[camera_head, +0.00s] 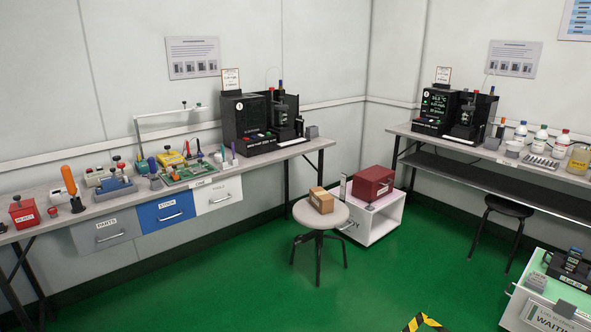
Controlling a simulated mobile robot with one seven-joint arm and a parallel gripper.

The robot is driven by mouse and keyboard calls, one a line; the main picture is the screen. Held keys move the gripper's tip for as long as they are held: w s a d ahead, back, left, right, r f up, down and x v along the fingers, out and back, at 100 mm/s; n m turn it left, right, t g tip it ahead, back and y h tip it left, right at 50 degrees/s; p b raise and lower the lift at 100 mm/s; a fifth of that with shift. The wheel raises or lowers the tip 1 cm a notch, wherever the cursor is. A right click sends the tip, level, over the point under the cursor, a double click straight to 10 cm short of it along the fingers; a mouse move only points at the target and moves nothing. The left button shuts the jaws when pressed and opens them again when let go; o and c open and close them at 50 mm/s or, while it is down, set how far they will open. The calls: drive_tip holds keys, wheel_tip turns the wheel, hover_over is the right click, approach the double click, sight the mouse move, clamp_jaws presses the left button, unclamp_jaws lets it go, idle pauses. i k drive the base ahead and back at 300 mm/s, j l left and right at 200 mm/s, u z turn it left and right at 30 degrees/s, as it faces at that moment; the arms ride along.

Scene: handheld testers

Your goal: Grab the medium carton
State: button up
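One brown cardboard carton (321,200) sits on the round grey seat of a stool (322,216) near the middle of the head view. It has a lighter label or tape on it. No other carton stands out, so I cannot compare sizes. My gripper is not in view.
A long workbench (200,186) with tools, drawers and a black tester (250,122) runs along the left wall. A red box (373,184) lies on a white cabinet (376,222) behind the stool. Another bench (490,153) and a dark stool (508,206) stand right.

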sight(323, 201)
drive_tip(key=i, duration=2.5)
drive_tip(key=i+z, duration=0.25)
drive_tip(key=i+j+z, duration=0.25)
drive_tip(key=i, duration=0.2)
drive_tip(key=l, duration=0.05)
